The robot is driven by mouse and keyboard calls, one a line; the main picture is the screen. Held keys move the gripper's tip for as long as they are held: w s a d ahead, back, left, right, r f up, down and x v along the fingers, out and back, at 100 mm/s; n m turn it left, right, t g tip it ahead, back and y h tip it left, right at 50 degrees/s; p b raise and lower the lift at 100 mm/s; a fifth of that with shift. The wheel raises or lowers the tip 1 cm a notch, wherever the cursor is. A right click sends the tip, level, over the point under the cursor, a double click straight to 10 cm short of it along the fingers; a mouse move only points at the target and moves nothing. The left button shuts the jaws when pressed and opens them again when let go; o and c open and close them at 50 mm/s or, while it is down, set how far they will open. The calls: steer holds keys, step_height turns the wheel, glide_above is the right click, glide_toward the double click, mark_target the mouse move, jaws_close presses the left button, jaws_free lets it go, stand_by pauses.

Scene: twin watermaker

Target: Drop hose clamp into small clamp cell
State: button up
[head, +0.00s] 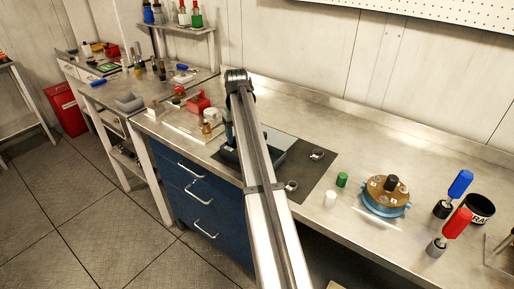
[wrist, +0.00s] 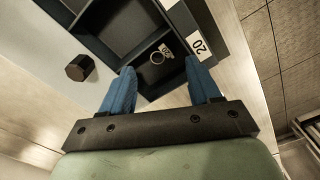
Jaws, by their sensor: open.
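My gripper (wrist: 160,70) is open, its two blue fingers spread over a dark divided tray (wrist: 105,48) in the wrist view. A small ring-shaped hose clamp (wrist: 157,58) shows between and beyond the fingertips, inside a tray cell beside a white label (wrist: 199,43) that reads 20. The fingers do not touch the clamp. Two more ring-shaped clamps, an upper one (head: 317,154) and a lower one (head: 291,186), lie on the dark mat (head: 318,175) right of my arm.
A black hexagonal piece (wrist: 80,67) sits left of the tray. On the bench are a green cap (head: 342,180), a white cap (head: 330,199), a blue-and-brown round housing (head: 385,197), and blue (head: 458,187) and red (head: 459,224) handled tools. Bare bench lies behind the mat.

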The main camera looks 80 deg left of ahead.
step_height(320, 180, up, 14)
stand_by(0.6)
steer(key=shift+f, duration=0.1)
